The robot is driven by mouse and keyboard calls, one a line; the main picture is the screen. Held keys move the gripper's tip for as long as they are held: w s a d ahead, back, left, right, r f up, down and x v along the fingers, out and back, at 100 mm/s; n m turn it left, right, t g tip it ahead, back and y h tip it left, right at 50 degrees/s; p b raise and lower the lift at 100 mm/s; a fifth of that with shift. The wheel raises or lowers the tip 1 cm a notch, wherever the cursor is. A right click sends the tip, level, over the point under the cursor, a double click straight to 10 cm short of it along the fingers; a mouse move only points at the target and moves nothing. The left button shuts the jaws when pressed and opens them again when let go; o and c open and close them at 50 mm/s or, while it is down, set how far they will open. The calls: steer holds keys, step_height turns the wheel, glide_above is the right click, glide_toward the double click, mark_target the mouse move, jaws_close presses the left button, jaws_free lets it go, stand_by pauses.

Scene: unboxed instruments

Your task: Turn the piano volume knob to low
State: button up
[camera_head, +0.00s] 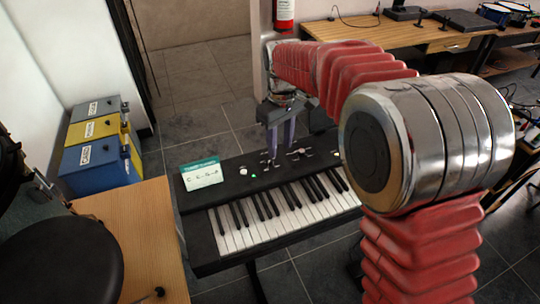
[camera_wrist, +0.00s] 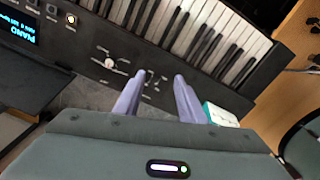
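The piano (camera_head: 222,237) is a black keyboard on a stand; its control panel also shows in the wrist view (camera_wrist: 85,38). My gripper (camera_head: 270,161) hangs over the panel with its grey-purple fingers pointing down. In the wrist view my gripper (camera_wrist: 158,76) is open, with small panel markings between the fingertips and nothing clearly held. A white round knob with marks around it (camera_wrist: 109,63) lies just left of the fingers there. Another white round control (camera_head: 243,170) sits near the green light in the head view. Labels are too small to read, so I cannot tell which knob is volume.
A white and green card (camera_head: 202,173) stands at the piano's left end. A lit PIANO display (camera_wrist: 17,30) is at the wrist view's left. A wooden table (camera_head: 150,230) and blue and yellow boxes (camera_head: 97,128) are at left; a wooden desk (camera_head: 400,42) is behind.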

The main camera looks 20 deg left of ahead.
mark_target(270, 160)
steer(key=w+a+r+n, duration=0.3)
steer(key=a+n, duration=0.1)
steer(key=n, duration=0.1)
steer(key=shift+w+r, duration=0.3)
steer(key=shift+r, duration=0.05)
steer(key=shift+f, duration=0.2)
step_height(270, 160, down, 14)
steer(key=shift+r, duration=0.25)
stand_by(0.5)
steer(key=shift+c, duration=0.2)
jaws_close()
